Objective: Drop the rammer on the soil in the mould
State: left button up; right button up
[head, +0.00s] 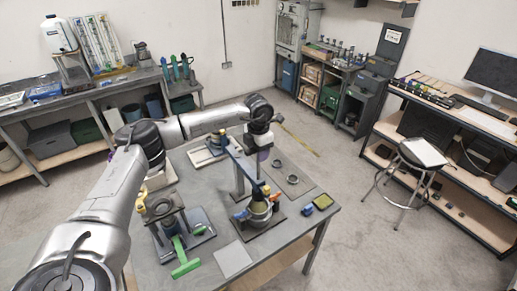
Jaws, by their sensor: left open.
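The mould (259,211) stands on a dark base plate near the middle of the grey bench, with a blue and yellow-orange collar. A lever frame with a blue bar (241,160) stands just behind and left of it. A thin upright part, seemingly the rammer, rises above the mould, but it is too small to make out fully. The soil cannot be made out. My right gripper is out of view.
A stool (408,175) stands apart at right.

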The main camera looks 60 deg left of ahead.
pick_arm(q)
notch_tip(320, 180, up, 14)
jog(key=b, duration=0.1)
dwell(0.5)
jog(key=shift+f, duration=0.1)
dwell(0.4)
